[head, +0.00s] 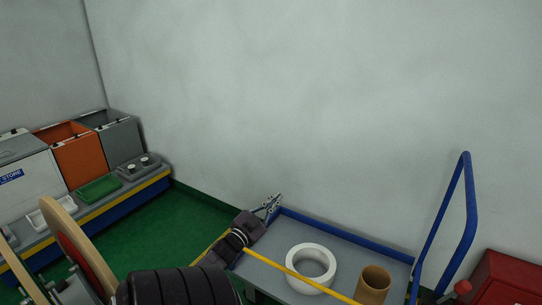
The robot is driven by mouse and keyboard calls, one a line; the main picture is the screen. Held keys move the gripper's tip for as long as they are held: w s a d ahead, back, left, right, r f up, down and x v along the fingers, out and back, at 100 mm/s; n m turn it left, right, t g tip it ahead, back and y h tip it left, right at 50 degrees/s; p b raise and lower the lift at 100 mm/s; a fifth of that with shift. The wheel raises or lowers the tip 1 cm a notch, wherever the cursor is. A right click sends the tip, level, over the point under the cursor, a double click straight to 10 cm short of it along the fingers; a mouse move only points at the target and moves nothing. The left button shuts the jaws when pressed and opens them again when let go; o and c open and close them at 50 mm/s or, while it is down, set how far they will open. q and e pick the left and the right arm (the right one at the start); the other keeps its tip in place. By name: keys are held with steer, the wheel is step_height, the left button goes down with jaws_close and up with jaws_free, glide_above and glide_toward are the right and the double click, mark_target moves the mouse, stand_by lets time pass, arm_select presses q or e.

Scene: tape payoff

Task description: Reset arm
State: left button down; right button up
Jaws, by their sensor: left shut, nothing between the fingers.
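My left arm reaches up from the bottom of the head view, and its gripper (272,203) is over the back left corner of a blue-railed cart (345,238). The fingers are small here and look closed, with nothing held between them. A white ring-shaped roll (299,262) lies on the cart's grey deck, to the right of the gripper and apart from it. A brown cardboard tube (375,280) stands upright on the deck, right of the roll. My right gripper is not in view.
A yellow bar (300,274) crosses in front of the roll. A blue handle (466,200) rises at the cart's right end, beside a red box (508,278). A reel with a tan rim (75,243) stands lower left. A bench with a green tray (99,189) and bins (72,150) is left.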

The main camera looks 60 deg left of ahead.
arm_select(q)
steer(key=f+v, duration=0.1)
steer(key=v, duration=0.8)
steer(key=s+d+f+n+g+h, duration=0.15)
steer(key=d+f, duration=0.35)
steer(key=f, duration=0.6)
steer(key=s+d+f+g+h, duration=0.1)
steer(key=d+f+g, duration=0.2)
steer(key=d+f, duration=0.55)
steer(key=s+d+f+g+h, duration=0.2)
steer(key=d+f+g, duration=0.1)
steer(key=f, duration=1.1)
steer(key=s+d+f+m+g+h, duration=0.1)
steer(key=s+d+f+g, duration=0.3)
steer(key=s+d+f, duration=0.6)
steer(key=s+d+f+m+g+h, duration=0.2)
steer(key=s+d+f, duration=0.7)
steer(key=d, duration=0.8)
steer(key=s+g+h, duration=0.1)
steer(key=s+g, duration=0.1)
steer(key=shift+d+f+g+b, duration=0.15)
steer(key=shift+f+g+b, duration=0.15)
steer(key=shift+f+g, duration=0.1)
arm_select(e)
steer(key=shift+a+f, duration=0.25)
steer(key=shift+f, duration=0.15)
